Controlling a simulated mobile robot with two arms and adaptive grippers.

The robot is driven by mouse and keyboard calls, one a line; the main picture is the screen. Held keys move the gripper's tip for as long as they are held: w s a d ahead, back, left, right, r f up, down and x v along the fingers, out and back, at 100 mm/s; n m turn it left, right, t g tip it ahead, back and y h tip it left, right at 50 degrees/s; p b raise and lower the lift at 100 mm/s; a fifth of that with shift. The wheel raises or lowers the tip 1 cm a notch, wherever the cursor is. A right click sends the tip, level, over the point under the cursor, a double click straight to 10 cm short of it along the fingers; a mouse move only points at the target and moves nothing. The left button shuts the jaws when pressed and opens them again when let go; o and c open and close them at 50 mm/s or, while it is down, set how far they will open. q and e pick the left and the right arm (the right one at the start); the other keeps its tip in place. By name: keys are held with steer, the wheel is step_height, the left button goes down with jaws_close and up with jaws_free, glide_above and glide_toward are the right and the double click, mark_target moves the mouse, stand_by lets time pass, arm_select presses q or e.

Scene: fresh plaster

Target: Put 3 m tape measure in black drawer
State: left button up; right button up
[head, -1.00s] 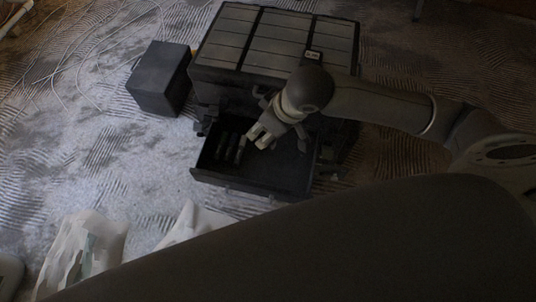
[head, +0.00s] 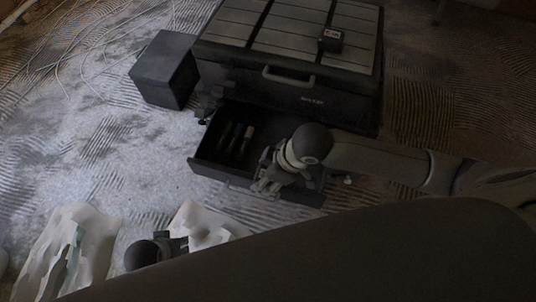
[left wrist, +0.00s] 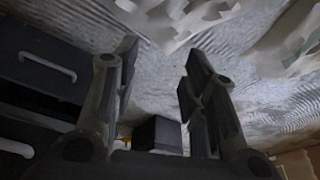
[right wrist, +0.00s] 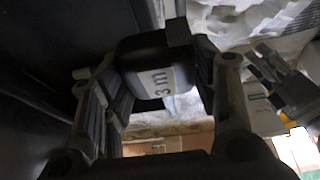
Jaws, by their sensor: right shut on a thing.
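The black drawer (head: 222,178) is pulled open at the front of a black toolbox (head: 245,72). Several slim items stand in its left part.
A small dark item with a pale label (head: 331,40) lies on the toolbox lid. A black box (head: 165,72) stands left of the toolbox. Pale crumpled sheets (head: 95,240) lie at the lower left. Thin cables lie at the upper left.

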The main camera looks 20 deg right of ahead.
steer(key=w+d+f+b, duration=0.1)
steer(key=w+f, duration=0.1)
steer(key=w, duration=0.1)
steer(key=w+f+b, duration=0.1)
steer(key=w+f, duration=0.1)
steer(key=w, duration=0.1)
steer(key=w+d+f+b, duration=0.1)
steer(key=w+f, duration=0.1)
steer(key=w, duration=0.1)
steer(key=shift+d+f, duration=0.3)
steer(key=shift+f, duration=0.1)
steer(key=shift+w+d+f+b, duration=0.1)
steer(key=shift+w+f+b, duration=0.2)
steer(key=shift+f+b, duration=0.15)
steer(key=f, duration=0.1)
steer(key=f+b, duration=0.1)
steer(key=shift+w+d+f, duration=0.15)
steer(key=shift+w+f, duration=0.15)
steer(key=shift+f, duration=0.05)
steer(key=shift+f+b, duration=0.3)
steer(key=shift+f, duration=0.15)
arm_select(q)
step_height(320, 180, up, 10)
steer(key=w+t, duration=0.1)
steer(key=t, duration=0.1)
steer(key=shift+w+d+r, duration=0.2)
steer(key=shift+w+d, duration=0.05)
steer(key=shift+w, duration=0.05)
arm_select(e)
steer(key=shift+f, duration=0.1)
